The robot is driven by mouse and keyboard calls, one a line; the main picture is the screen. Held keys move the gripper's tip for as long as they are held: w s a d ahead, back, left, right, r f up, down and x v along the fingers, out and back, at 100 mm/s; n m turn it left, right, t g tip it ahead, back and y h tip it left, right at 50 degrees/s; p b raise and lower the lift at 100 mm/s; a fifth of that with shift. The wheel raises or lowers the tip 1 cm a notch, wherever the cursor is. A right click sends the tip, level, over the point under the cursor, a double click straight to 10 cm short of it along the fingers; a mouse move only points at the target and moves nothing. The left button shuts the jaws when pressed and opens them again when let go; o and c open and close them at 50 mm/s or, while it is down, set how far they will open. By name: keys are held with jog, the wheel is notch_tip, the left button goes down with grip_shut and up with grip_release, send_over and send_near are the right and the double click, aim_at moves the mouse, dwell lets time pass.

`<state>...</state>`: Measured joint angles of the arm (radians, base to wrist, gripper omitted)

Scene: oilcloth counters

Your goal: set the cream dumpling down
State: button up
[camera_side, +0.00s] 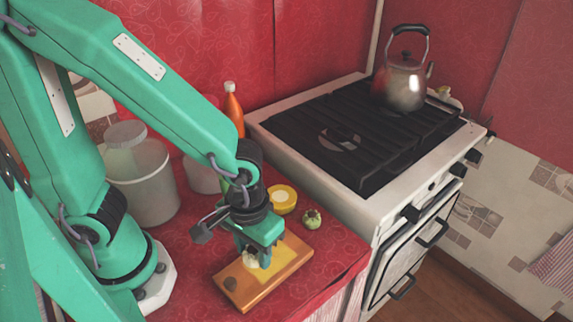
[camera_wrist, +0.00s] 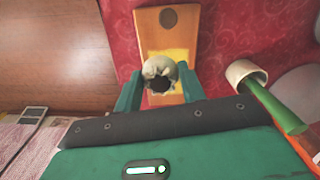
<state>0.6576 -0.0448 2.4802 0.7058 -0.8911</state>
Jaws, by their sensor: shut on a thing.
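The cream dumpling (camera_wrist: 160,67) is a small pale, pleated lump with a dark patch on its near side. My gripper (camera_wrist: 161,80) is shut on it, one green finger on each side. In the side view the dumpling (camera_side: 251,260) shows at the tip of my gripper (camera_side: 257,254), partly hidden by the fingers. It is over the wooden board (camera_side: 242,295), by the board's yellow patch (camera_side: 290,258). I cannot tell whether the dumpling touches the board. The board (camera_wrist: 147,20) also shows behind the dumpling in the wrist view.
A yellow bowl (camera_side: 283,200) and a small green item (camera_side: 312,218) sit behind the board. An orange bottle (camera_side: 234,110) and a pale canister (camera_side: 146,185) stand farther back. The stove (camera_side: 350,190) with a kettle (camera_side: 404,85) is at right. Red counter shows around the board.

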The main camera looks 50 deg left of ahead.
jog(key=shift+w+a+f, duration=0.45)
jog(key=shift+w+f, duration=0.1)
jog(key=shift+w, duration=0.25)
jog(key=shift+w+a+f, duration=0.4)
jog(key=shift+w+f, duration=0.1)
jog(key=shift+w, duration=0.25)
jog(key=shift+f, duration=0.15)
jog(key=shift+f, duration=1.85)
jog(key=shift+f, duration=0.1)
jog(key=o, duration=0.6)
jog(key=shift+r, duration=6.15)
